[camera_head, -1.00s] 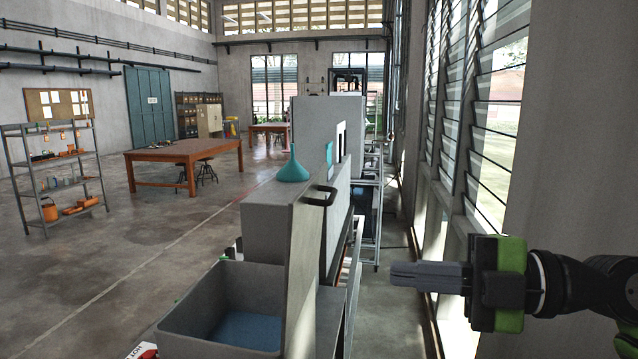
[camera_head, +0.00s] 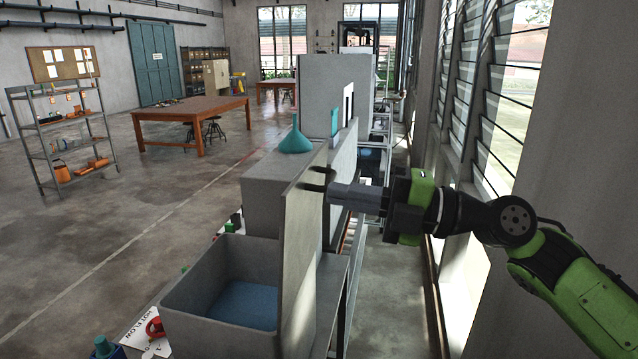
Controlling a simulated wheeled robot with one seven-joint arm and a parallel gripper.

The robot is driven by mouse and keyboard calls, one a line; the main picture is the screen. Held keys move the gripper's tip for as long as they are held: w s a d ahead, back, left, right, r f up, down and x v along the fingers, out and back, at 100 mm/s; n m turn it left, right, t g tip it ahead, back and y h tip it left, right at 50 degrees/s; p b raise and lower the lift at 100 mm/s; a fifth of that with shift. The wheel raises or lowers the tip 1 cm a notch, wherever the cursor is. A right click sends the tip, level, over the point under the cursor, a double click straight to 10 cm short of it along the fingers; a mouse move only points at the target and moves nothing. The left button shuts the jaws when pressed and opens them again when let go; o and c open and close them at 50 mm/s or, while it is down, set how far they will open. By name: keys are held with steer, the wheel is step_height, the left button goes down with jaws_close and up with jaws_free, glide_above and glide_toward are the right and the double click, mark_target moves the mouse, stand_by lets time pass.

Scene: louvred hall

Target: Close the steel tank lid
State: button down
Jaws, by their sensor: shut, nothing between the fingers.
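The steel tank (camera_head: 196,319) is an open grey box at the lower left of the view, with blue liquid (camera_head: 243,304) inside. Its lid (camera_head: 297,262) is a grey panel standing upright, tilted, along the tank's right side. A dark handle (camera_head: 323,172) sits near the lid's top edge. My gripper (camera_head: 332,193) reaches in from the right, its fingers shut and level, with the tips at the lid's upper right side just below the handle. I cannot tell whether the tips touch the lid.
A teal funnel (camera_head: 296,139) stands on a grey box (camera_head: 264,184) behind the tank. A sign (camera_head: 150,330) and a red valve handle (camera_head: 156,327) are at the tank's near left. A louvred window wall (camera_head: 470,110) runs along the right. Open floor (camera_head: 120,225) lies to the left.

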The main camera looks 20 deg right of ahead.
mark_target(295, 187)
steer(key=p+x, duration=0.1)
steer(key=x, duration=0.3)
steer(key=shift+s+a+r, duration=0.15)
steer(key=shift+a, duration=0.05)
